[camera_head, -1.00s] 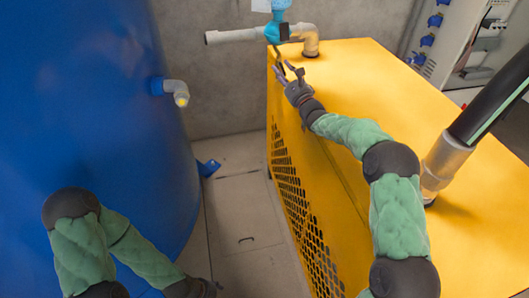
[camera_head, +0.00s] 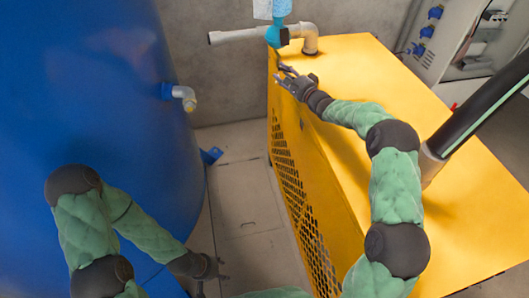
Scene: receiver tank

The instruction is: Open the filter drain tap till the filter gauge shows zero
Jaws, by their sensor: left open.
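The drain tap is too small to pick out under the filter. My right gripper (camera_head: 283,70) is just below the filter, at the housing's top edge. Its fingers point up and left, and I cannot tell if they touch anything. My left gripper (camera_head: 214,278) is open and empty, low over the floor between tank and housing.
A big blue tank (camera_head: 100,100) with an outlet elbow (camera_head: 185,97) fills the left. The yellow housing (camera_head: 380,80) fills the right, with a mesh side and a thick black pipe (camera_head: 490,105). An open cabinet (camera_head: 470,40) stands at the back right. The floor between is narrow.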

